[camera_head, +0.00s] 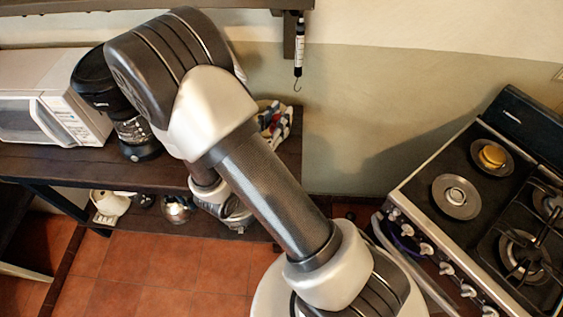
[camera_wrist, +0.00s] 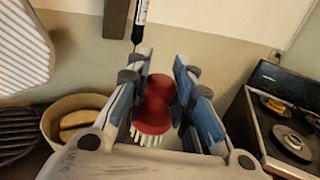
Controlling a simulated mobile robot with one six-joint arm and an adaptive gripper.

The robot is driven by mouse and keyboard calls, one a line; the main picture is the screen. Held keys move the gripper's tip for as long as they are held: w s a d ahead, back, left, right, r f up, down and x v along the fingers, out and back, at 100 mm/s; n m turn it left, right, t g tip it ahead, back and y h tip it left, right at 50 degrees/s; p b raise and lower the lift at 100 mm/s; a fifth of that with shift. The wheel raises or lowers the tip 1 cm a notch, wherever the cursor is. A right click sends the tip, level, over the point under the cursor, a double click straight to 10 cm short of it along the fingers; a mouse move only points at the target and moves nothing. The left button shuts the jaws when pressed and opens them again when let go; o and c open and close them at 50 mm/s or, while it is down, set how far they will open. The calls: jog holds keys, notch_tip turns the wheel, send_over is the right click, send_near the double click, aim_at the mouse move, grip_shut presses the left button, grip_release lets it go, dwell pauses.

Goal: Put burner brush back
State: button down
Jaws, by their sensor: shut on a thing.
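The burner brush (camera_wrist: 155,105) has a rounded red body and white bristles that show below it in the wrist view. My gripper (camera_wrist: 161,64) is shut on it, with a blue-padded finger on each side of the red body. The brush is held with its bristles toward the near side of the picture.
A stove (camera_head: 425,205) stands at the right, with a yellow item (camera_head: 491,156) on a burner plate. A microwave (camera_head: 50,95) and a black coffee maker (camera_head: 135,130) stand on the dark counter (camera_head: 40,165). A bowl of bread (camera_wrist: 55,112) is left of my gripper in the wrist view.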

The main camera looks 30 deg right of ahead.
jog(key=shift+s+d+r+g, duration=0.2)
jog(key=shift+d+r+g, duration=0.05)
jog(key=shift+d+g, duration=0.1)
jog(key=shift+m, duration=0.3)
notch_tip(320, 180, down, 20)
jog(key=b, duration=0.6)
jog(key=shift+d+r, duration=0.1)
jog(key=shift+r, duration=0.05)
jog(key=shift+f+b, duration=0.2)
jog(key=shift+b, duration=0.1)
jog(key=c, duration=1.3)
grip_release()
jog(key=shift+c, duration=0.2)
